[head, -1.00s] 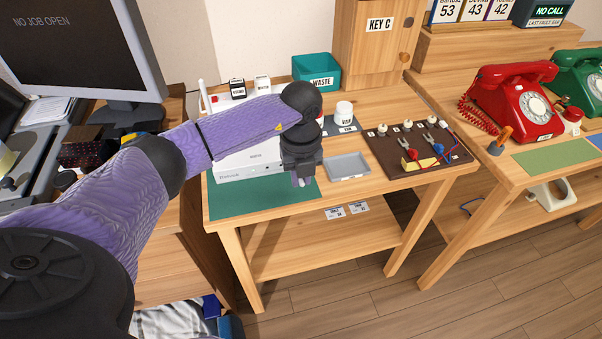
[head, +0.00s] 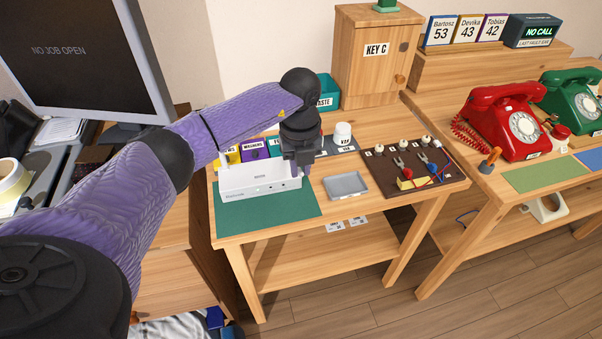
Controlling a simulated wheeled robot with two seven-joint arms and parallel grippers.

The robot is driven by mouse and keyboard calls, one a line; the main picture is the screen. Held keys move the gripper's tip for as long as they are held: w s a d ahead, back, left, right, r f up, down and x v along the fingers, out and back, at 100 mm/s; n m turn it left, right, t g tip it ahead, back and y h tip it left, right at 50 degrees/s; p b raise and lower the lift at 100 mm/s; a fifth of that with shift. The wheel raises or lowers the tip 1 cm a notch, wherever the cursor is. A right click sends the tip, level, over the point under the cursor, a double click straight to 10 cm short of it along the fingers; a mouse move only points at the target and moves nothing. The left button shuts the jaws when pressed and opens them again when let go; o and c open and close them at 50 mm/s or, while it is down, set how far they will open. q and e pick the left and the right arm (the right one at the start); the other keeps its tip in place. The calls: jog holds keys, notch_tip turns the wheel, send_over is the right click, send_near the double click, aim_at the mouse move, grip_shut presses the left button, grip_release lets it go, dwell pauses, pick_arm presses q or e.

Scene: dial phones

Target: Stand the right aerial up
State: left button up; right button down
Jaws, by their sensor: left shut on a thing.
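The white router box (head: 243,185) stands on the green mat (head: 262,216), with small lights on its front. Its left aerial (head: 222,150) stands up at the left rear. My left gripper (head: 303,168) reaches in from the left, pointing down at the router's right end. Its jaws are shut on the right aerial, which the fingers and wrist hide almost wholly, so its tilt cannot be told. My right gripper is not in view.
A grey tray (head: 346,186) and a brown board (head: 410,182) with cables and plugs lie to the right. Small labelled bins (head: 252,150) and a teal waste bin (head: 328,92) stand behind. The mat's front is clear.

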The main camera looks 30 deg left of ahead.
pick_arm(q)
jog(key=shift+w+a+r, duration=0.25)
jog(key=shift+a+r, duration=0.05)
jog(key=shift+r, duration=0.2)
jog(key=shift+w+a+r, duration=0.3)
jog(key=shift+r, duration=0.25)
jog(key=shift+w+a+r, duration=0.25)
jog(key=shift+a+r, duration=0.05)
jog(key=shift+r, duration=0.2)
jog(key=shift+w+a+r+b, duration=0.4)
jog(key=shift+w+a+r, duration=0.65)
jog(key=shift+a+r, duration=0.1)
jog(key=w+a+b, duration=0.1)
jog(key=b, duration=0.1)
jog(key=w+a+r+b, duration=0.1)
jog(key=b, duration=0.1)
jog(key=shift+w+a+r, duration=0.15)
jog(key=shift+a+r, duration=0.1)
jog(key=shift+a, duration=0.1)
jog(key=o, duration=0.7)
